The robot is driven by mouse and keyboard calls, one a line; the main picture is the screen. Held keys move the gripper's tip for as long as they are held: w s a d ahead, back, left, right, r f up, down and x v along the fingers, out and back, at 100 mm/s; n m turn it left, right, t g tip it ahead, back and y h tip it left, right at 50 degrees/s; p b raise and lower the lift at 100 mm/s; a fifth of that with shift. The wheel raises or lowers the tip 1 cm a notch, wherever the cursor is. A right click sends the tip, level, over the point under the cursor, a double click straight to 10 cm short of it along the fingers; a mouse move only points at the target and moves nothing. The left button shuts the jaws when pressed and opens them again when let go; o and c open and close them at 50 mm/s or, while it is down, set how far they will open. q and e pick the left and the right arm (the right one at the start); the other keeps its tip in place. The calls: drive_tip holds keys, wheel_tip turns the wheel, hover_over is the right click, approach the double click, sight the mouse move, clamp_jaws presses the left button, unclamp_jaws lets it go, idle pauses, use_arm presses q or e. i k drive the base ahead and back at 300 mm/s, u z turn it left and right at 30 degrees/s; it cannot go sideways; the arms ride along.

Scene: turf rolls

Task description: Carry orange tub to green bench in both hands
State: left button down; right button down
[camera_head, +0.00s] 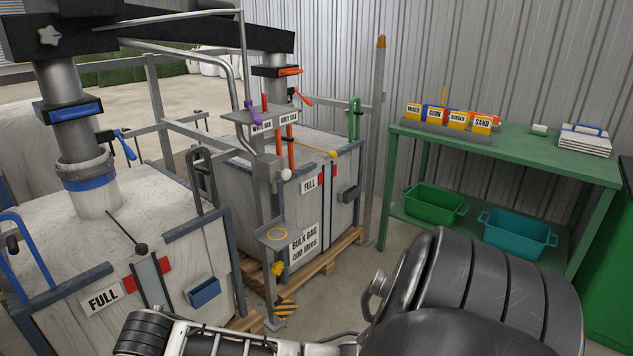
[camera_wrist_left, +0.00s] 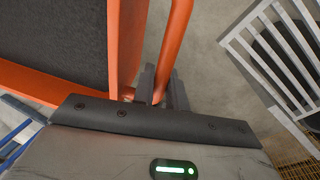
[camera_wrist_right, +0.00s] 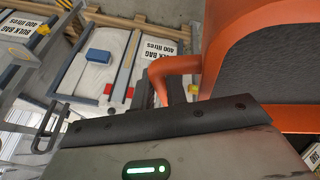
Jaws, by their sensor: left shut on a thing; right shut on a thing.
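The orange tub (camera_wrist_left: 120,55) shows in the left wrist view at the upper left, with dark contents (camera_wrist_left: 60,40) inside. My left gripper (camera_wrist_left: 165,88) is shut on its orange handle. The tub also shows in the right wrist view (camera_wrist_right: 235,50) at the upper right. My right gripper (camera_wrist_right: 158,92) is shut on the handle on that side. The tub and both grippers are out of the head view, where only parts of my arms show. The green bench (camera_head: 520,155) stands at the right in the head view, against the corrugated wall.
The bench top holds a row of labelled boxes (camera_head: 450,120) at its left and a white stack (camera_head: 584,140) at its right. A green tub (camera_head: 435,204) and a teal tub (camera_head: 517,232) sit on the lower shelf. Bulk bag stands (camera_head: 308,215) fill the left. The middle bench top is clear.

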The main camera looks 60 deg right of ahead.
sight(559, 156)
drive_tip(key=z, duration=3.35)
drive_tip(key=i, duration=2.65)
drive_tip(key=z, duration=0.1)
